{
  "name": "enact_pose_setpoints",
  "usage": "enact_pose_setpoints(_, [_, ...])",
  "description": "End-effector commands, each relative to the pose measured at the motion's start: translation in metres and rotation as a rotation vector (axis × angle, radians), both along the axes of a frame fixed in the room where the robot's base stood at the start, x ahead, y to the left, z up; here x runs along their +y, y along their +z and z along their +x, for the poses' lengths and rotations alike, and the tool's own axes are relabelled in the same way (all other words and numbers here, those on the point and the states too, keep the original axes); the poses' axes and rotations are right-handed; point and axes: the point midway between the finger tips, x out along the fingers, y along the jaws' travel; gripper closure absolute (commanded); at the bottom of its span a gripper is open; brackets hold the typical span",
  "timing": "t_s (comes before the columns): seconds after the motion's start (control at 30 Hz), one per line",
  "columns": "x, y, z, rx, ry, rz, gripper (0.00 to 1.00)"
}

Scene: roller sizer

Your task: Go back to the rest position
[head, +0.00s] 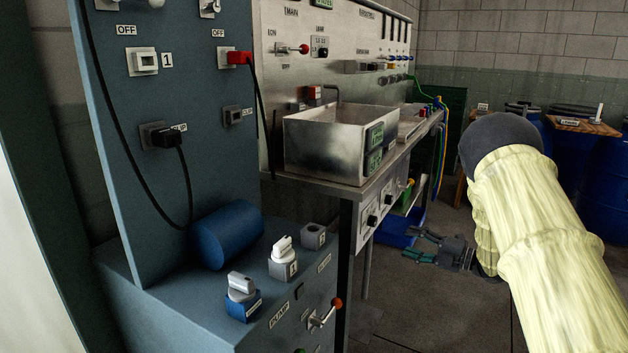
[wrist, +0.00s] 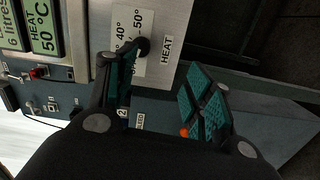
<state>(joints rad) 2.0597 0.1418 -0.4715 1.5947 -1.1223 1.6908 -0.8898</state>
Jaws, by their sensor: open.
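My gripper (head: 424,247) is at the end of my yellow-sleeved arm, right of the blue-grey console and low in front of the steel bench. Its fingers point left toward the bench. In the wrist view my gripper (wrist: 165,100) has its teal finger pads spread apart with nothing between them. Behind the pads, a white HEAT scale plate (wrist: 133,45) with a dark knob shows; whether a finger touches it I cannot tell.
The console (head: 180,285) with switches, plugs and a blue cylinder (head: 227,234) stands at left. A steel tank (head: 335,140) sits on the bench. A blue bin (head: 398,228) is beneath it. Blue barrels (head: 575,165) stand at back right. Dark floor (head: 425,310) is open below my gripper.

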Motion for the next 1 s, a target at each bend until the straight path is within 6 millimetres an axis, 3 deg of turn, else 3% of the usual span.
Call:
enact_pose_setpoints(0.03, [0.006, -0.024, -0.005, 0.066, -0.049, 0.033, 0.47])
enact_pose_setpoints(0.27, [0.027, -0.145, -0.045, 0.451, -0.362, 0.225, 0.47])
enact_pose_setpoints(0.47, [0.045, -0.238, -0.111, 0.771, -0.620, 0.364, 0.47])
enact_pose_setpoints(0.7, [0.068, -0.324, -0.217, 1.119, -0.919, 0.485, 0.47])
enact_pose_setpoints(0.9, [0.089, -0.369, -0.321, 1.377, -1.174, 0.553, 0.47])
enact_pose_setpoints(1.0, [0.099, -0.383, -0.376, 1.494, -1.305, 0.574, 0.47])
